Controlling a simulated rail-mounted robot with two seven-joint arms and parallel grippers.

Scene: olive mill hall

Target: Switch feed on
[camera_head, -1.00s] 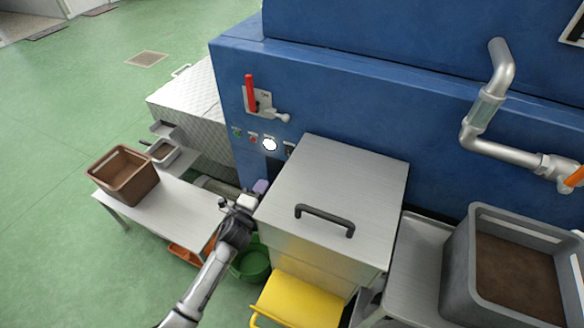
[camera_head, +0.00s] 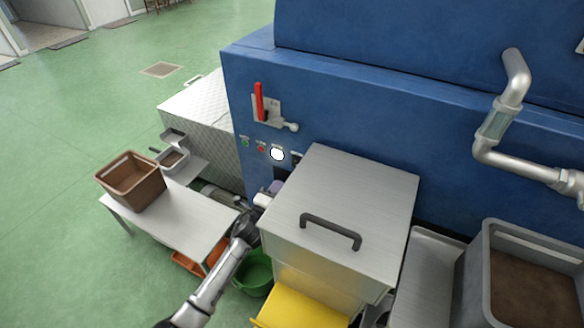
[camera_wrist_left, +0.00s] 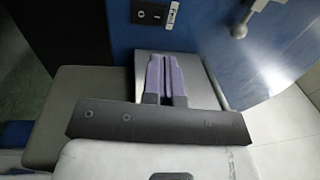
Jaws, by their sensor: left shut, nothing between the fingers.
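A black rocker switch with 0 and I marks (camera_wrist_left: 151,13) is on the blue machine's panel, at the top of the left wrist view. In the head view it shows only as a small dark plate (camera_head: 297,157), right of a round white dial or lamp (camera_head: 277,153). My left gripper (camera_head: 278,187) is just below this panel, partly hidden by the steel box. Its purple fingers (camera_wrist_left: 166,80) are shut together and empty, pointing up toward the panel, with the switch slightly left of the tips. I cannot see contact. My right gripper is not in view.
A steel box with a black handle (camera_head: 331,231) stands close right of my left gripper. Green (camera_head: 246,141) and red (camera_head: 261,148) buttons and a red lever (camera_head: 259,101) are on the panel. A table with a brown crate (camera_head: 131,183) stands left. A green bucket (camera_head: 254,272) is below.

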